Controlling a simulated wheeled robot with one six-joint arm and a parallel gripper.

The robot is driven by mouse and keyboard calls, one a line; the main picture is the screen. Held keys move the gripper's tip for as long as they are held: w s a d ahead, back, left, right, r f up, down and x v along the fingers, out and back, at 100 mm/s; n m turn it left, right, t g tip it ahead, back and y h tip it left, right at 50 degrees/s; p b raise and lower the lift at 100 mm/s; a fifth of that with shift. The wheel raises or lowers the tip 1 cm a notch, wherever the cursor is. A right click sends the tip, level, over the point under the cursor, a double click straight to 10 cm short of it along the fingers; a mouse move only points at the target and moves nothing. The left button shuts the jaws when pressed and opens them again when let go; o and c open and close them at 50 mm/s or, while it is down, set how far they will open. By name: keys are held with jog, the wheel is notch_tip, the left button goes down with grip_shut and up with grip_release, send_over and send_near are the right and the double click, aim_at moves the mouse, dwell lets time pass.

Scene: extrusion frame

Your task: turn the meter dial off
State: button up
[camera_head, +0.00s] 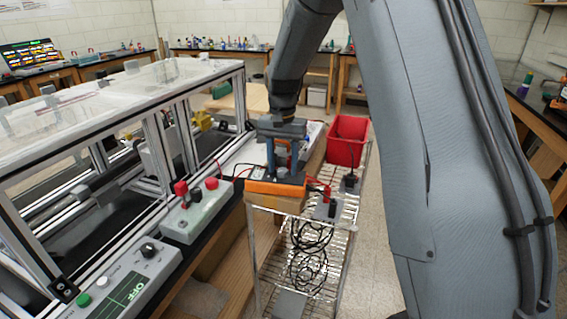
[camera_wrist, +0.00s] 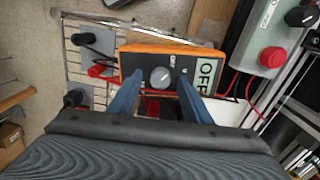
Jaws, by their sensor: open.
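The meter (camera_head: 262,187) is an orange-edged box with a dark face, lying on a brown box on the wire cart. In the wrist view the meter (camera_wrist: 135,48) shows a round grey dial (camera_wrist: 160,77) and a pale green display (camera_wrist: 205,76) that reads "OFF", turned sideways. My gripper (camera_head: 282,173) is over the meter, its blue fingers pointing down. In the wrist view the fingers of my gripper (camera_wrist: 161,80) are apart, one on each side of the dial, with a gap to it. Whether the fingertips touch the meter face cannot be told.
A control box (camera_head: 195,210) with red and black knobs stands left of the cart. Another panel (camera_head: 125,285) shows "OFF" at lower left. The wire cart (camera_head: 340,222) carries small grey boxes and cables. A red bin (camera_head: 347,137) is behind.

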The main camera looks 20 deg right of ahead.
aim_at(283, 170)
jog(key=shift+f, duration=0.15)
jog(key=c, duration=1.1)
jog(key=shift+n, duration=1.5)
jog(key=o, duration=1.1)
jog(key=shift+r+b, duration=1.15)
jog(key=shift+r, duration=2.8)
